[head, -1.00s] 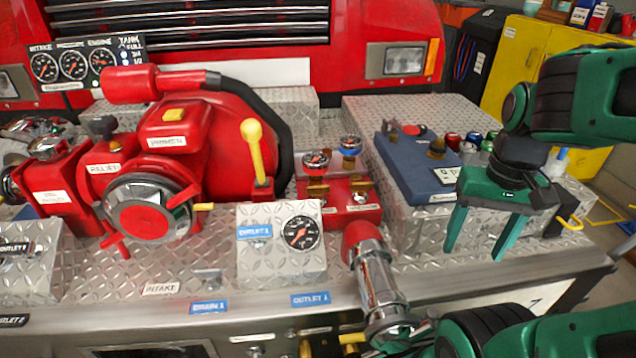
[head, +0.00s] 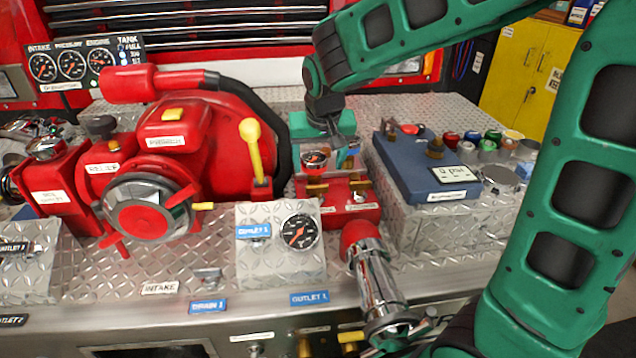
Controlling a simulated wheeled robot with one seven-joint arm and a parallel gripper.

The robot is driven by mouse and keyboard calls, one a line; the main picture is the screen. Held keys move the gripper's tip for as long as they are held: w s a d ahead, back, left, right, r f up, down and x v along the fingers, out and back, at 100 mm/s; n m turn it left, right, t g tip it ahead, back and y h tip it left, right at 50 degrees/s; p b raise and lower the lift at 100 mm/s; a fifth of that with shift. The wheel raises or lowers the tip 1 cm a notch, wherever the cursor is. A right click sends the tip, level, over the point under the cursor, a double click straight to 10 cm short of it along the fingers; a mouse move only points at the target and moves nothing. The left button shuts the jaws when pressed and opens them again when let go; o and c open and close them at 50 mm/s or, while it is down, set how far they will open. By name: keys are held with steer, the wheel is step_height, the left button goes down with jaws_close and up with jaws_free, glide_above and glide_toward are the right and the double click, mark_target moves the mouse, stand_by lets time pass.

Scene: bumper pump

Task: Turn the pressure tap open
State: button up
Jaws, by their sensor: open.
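A red manifold block (head: 343,212) on the deck carries two small taps under gauges. The left tap (head: 317,188) is brass, below a red-rimmed gauge (head: 315,161). The right tap (head: 360,186) sits below the blue-rimmed gauge, which is mostly hidden by my gripper. I cannot read which tap is labelled pressure. My gripper (head: 343,160) is over the back of the block, pointing down, with a finger at the blue-rimmed gauge. It is open and seems to hold nothing. Its other finger is hidden, and I cannot tell whether it touches the gauge.
The red pump (head: 190,140) with a yellow lever (head: 254,150) stands left of the block. A blue case (head: 420,172) is close on the right. A panel gauge (head: 299,231) and a chrome outlet pipe (head: 372,275) are in front.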

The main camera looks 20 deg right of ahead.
mark_target(317, 185)
steer(key=x, duration=0.9)
steer(key=shift+d+f, duration=0.2)
steer(key=shift+f, duration=0.15)
